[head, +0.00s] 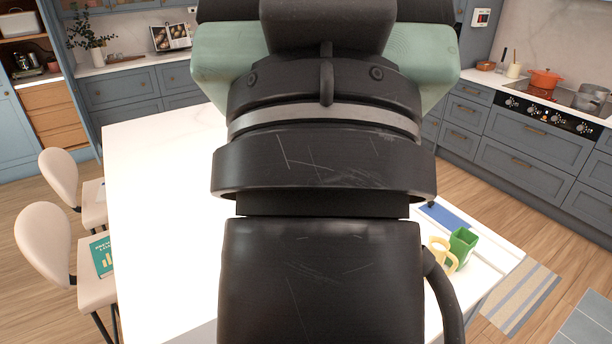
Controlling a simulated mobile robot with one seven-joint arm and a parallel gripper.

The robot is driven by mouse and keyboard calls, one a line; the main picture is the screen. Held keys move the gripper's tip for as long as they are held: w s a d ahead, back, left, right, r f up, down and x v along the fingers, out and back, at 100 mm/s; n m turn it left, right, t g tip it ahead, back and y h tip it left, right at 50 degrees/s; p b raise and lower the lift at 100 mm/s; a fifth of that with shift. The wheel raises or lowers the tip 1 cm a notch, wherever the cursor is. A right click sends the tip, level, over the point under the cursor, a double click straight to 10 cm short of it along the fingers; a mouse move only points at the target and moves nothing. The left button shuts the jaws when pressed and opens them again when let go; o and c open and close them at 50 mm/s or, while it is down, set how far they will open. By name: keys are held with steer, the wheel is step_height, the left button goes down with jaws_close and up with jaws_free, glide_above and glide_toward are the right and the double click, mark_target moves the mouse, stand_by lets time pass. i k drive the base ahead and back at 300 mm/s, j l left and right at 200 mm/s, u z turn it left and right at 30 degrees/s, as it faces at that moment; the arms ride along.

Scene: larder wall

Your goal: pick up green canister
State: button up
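A green, box-shaped, open-topped container, which may be the green canister (462,245), stands on the right part of the white island top (150,200). It is partly behind a yellow handled thing (441,257) that looks like a mug; I cannot tell whether they touch. My black and pale green arm fills the middle of the head view and hides much of the island top. My gripper is not visible.
A flat blue thing (445,216) lies behind the canister. Two pale chairs (45,240) stand left of the island, one with a teal book (102,256). The island's left side is clear. Blue-grey cabinets (535,150) with a hob and an orange pot (545,79) line the right.

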mark_target(459, 249)
steer(key=i+l+z, duration=0.2)
steer(key=i+l, duration=0.15)
steer(key=i+l+z, duration=0.25)
steer(key=i, duration=0.3)
steer(key=i+l+z, duration=0.2)
steer(key=i, duration=0.25)
